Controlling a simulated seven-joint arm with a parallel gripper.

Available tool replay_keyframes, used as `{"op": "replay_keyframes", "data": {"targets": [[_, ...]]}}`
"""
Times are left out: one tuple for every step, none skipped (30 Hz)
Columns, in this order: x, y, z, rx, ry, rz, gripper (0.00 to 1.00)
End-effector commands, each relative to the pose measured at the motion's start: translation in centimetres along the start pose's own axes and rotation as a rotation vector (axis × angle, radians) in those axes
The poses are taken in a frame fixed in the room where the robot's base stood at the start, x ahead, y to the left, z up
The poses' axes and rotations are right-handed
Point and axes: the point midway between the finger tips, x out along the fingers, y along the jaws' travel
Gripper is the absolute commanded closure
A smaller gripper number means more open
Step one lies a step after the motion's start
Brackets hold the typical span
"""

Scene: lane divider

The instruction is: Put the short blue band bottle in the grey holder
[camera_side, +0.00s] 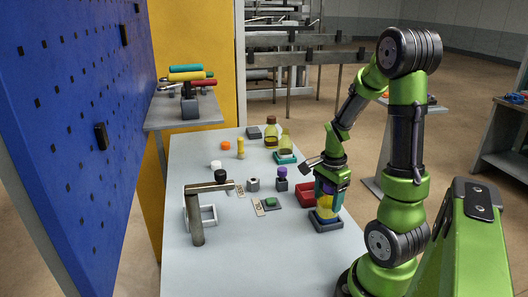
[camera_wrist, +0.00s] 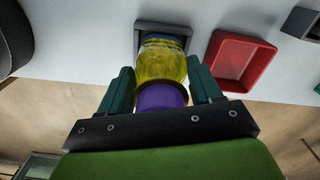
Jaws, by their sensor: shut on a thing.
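The short blue band bottle (camera_wrist: 160,62) holds yellow liquid and has a purple cap (camera_wrist: 160,96); its blue band shows at the far end in the wrist view. It also shows in the side view (camera_side: 326,207), upright. My gripper (camera_wrist: 161,84) has one finger on each side of it and is shut on it near the cap; in the side view my gripper (camera_side: 330,188) points down. The grey holder (camera_side: 326,225) is right under the bottle, and in the wrist view its rim (camera_wrist: 165,26) surrounds the bottle's lower end. I cannot tell whether the bottle touches the holder's floor.
A red tray (camera_side: 306,195) stands close beside the holder. A purple-topped piece (camera_side: 282,180) and a green piece on a grey base (camera_side: 271,203) are to the left. Yellow bottles (camera_side: 271,137) stand farther back. A metal post with an arm (camera_side: 196,222) stands at the left.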

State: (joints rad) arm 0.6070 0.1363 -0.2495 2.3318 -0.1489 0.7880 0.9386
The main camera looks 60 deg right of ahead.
Motion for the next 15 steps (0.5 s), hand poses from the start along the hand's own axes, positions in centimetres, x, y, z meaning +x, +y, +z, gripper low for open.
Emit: {"op": "replay_keyframes", "data": {"targets": [[0.01, -0.04, -0.01, 0.0, 0.0, -0.002, 0.73], [-0.01, -0.05, -0.01, 0.0, 0.0, -0.002, 0.73], [-0.02, -0.05, -0.01, 0.0, 0.0, -0.002, 0.73], [-0.03, -0.05, -0.01, 0.0, 0.0, -0.002, 0.73], [-0.03, -0.05, -0.01, 0.0, 0.0, -0.002, 0.73], [-0.03, -0.04, -0.01, 0.0, 0.0, -0.002, 0.73], [0.01, -0.04, 0.0, 0.0, 0.0, -0.001, 0.73], [0.08, -0.04, 0.0, 0.0, 0.0, -0.001, 0.73], [0.21, -0.03, 0.0, 0.0, 0.0, -0.001, 0.73], [0.31, -0.03, 0.01, 0.0, 0.0, -0.001, 0.73], [0.32, -0.01, 0.01, 0.0, 0.0, 0.0, 0.33], [0.3, -0.02, 0.01, 0.0, 0.0, -0.001, 0.27], [0.3, -0.02, 0.01, 0.0, 0.0, -0.001, 0.22], [0.29, -0.02, 0.01, 0.0, 0.0, -0.001, 0.18], [0.29, -0.02, 0.01, 0.0, 0.0, -0.001, 0.11]]}}
